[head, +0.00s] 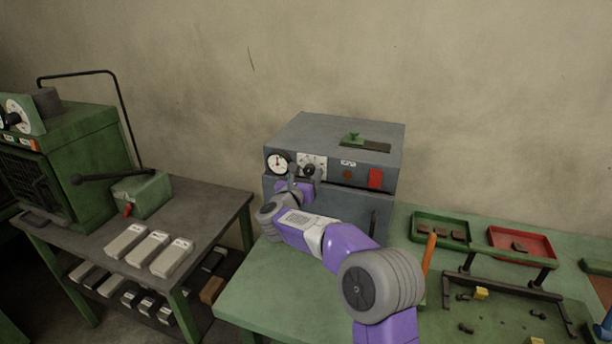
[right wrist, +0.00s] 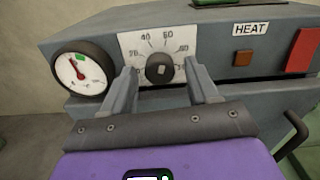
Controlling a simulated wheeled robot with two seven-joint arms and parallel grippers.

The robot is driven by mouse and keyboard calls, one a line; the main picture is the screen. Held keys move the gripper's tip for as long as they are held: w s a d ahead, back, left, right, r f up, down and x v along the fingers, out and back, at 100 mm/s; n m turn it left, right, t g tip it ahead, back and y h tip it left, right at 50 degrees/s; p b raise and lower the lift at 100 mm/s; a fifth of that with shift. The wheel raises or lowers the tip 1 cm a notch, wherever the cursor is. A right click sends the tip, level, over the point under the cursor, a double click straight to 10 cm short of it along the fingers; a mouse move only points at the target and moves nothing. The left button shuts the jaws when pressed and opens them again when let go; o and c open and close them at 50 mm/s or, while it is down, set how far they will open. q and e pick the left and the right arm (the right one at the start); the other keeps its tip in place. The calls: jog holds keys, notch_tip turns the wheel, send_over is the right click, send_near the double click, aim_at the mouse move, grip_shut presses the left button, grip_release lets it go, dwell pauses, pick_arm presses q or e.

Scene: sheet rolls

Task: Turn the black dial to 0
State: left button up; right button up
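The black dial (right wrist: 159,68) sits on a white scale plate (right wrist: 182,42) with numbers around it, on the front of a grey heater box (head: 330,145). A pale mark shows on the knob; I cannot tell exactly which number it points to. The dial also shows in the head view (head: 308,171). My right gripper (right wrist: 160,72) is open in front of the panel, one finger to each side of the dial, and not visibly touching it. My left gripper is not in view.
A round gauge (right wrist: 80,80) with a red needle is left of the dial. A HEAT label (right wrist: 250,28), a brown square button (right wrist: 243,58) and a red switch (right wrist: 302,50) are to the right. A dark handle (right wrist: 292,135) sticks out lower right. Trays (head: 440,217) stand on the green table.

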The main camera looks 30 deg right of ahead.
jog(key=c, duration=0.9)
jog(key=shift+c, duration=0.2)
